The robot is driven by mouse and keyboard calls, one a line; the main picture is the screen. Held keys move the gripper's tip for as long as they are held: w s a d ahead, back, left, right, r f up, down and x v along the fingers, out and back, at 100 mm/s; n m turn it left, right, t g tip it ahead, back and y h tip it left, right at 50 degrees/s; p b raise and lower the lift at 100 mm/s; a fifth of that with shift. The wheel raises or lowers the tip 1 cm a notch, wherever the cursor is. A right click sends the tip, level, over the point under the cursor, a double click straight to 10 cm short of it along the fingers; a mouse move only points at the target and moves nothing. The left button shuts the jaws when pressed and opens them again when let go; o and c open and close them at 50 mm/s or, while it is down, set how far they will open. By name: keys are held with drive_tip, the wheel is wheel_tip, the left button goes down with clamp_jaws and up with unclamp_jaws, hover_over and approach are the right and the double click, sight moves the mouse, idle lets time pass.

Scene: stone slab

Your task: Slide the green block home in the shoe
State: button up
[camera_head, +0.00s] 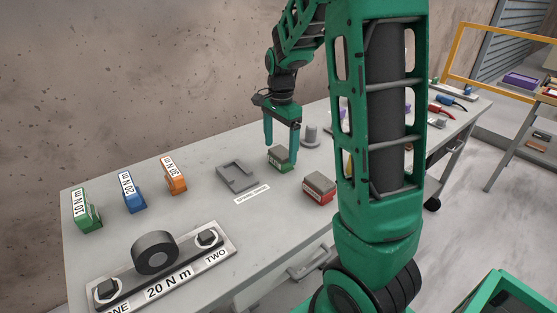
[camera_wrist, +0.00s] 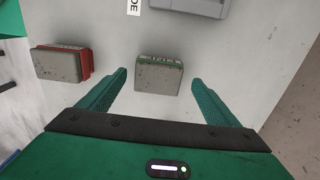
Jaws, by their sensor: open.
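The green block (camera_head: 279,160), grey on top with green sides, sits on the grey slab. It also shows in the wrist view (camera_wrist: 158,76). My gripper (camera_head: 281,152) is open and points down over it, one finger to each side. In the wrist view the block lies between the open fingertips (camera_wrist: 160,82), with a gap on both sides. The shoe (camera_head: 234,182), a grey open-sided tray, lies left of the block with a white label in front. Only its edge shows at the top of the wrist view (camera_wrist: 205,9).
A red block (camera_head: 318,191) with a grey top sits close by, in front and to the right. A grey peg (camera_head: 310,135) stands behind. Orange (camera_head: 175,178), blue (camera_head: 131,194) and green (camera_head: 86,214) torque-marked pieces and a 20 N m plate (camera_head: 215,250) are at left.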

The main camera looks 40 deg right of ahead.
sight(281, 151)
drive_tip(key=shift+s+f, duration=0.1)
drive_tip(key=shift+f, duration=1.5)
drive_tip(key=c, duration=1.3)
drive_tip(key=shift+d, duration=0.1)
drive_tip(key=shift+c, duration=0.2)
drive_tip(key=shift+r, duration=0.15)
drive_tip(key=r, duration=0.4)
drive_tip(key=shift+a+r, duration=0.15)
drive_tip(key=shift+a, duration=0.05)
drive_tip(key=s+a+r, duration=0.1)
drive_tip(key=s+a, duration=0.1)
drive_tip(key=a, duration=0.5)
drive_tip(key=s+a+r, duration=0.2)
drive_tip(key=s+a, duration=0.1)
drive_tip(key=a, duration=0.4)
drive_tip(key=shift+r, duration=0.2)
